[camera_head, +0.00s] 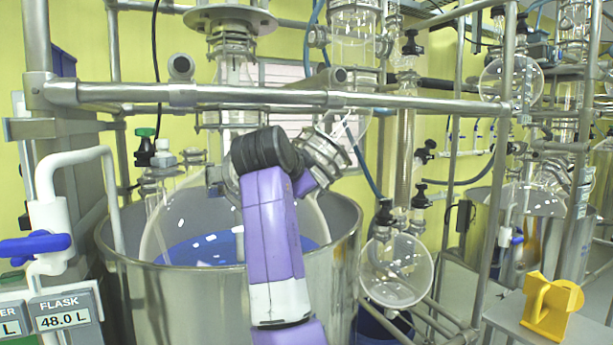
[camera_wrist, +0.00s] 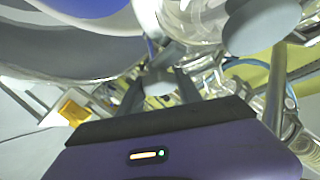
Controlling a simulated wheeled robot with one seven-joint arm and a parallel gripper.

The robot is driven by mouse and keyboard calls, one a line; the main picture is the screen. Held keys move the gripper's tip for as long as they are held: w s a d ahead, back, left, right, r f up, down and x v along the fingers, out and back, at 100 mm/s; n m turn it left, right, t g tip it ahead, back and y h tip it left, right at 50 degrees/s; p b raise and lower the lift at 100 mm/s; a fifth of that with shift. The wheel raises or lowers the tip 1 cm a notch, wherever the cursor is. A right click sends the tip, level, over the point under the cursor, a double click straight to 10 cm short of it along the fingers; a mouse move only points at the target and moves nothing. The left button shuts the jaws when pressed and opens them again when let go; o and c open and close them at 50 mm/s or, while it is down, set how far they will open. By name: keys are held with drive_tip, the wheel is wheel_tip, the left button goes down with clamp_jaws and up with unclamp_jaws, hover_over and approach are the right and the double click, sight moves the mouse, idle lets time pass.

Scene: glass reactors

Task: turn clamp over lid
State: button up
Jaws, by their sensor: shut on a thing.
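My gripper (camera_wrist: 160,84) shows in the wrist view with its two dark fingers closed around a small pale grey part (camera_wrist: 158,82). It looks like part of the clamp, but most of it is hidden. In the head view my purple arm reaches over the front of the metal bath, and its fingertips are hidden behind the wrist. A metal clamped joint (camera_head: 327,153) on a slanted glass neck stands just right of my wrist. I cannot tell whether it is the held clamp. The glass vessel (camera_head: 165,225) sits in the bath over blue liquid.
A horizontal metal rail (camera_head: 430,102) crosses the space above my wrist. The steel bath rim (camera_head: 350,225) lies below. A round glass flask (camera_head: 397,270) hangs to the right, a yellow bracket (camera_head: 551,307) stands lower right, and a white pipe with a blue-handled valve (camera_head: 35,245) is at left.

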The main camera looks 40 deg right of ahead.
idle(0.3)
drive_tip(key=o, duration=1.4)
drive_tip(key=shift+d, duration=0.1)
drive_tip(key=shift+c, duration=0.2)
drive_tip(key=b+v, duration=0.2)
drive_tip(key=v, duration=0.5)
drive_tip(key=shift+s+a, duration=0.25)
drive_tip(key=shift+a, duration=0.1)
drive_tip(key=shift+a, duration=0.1)
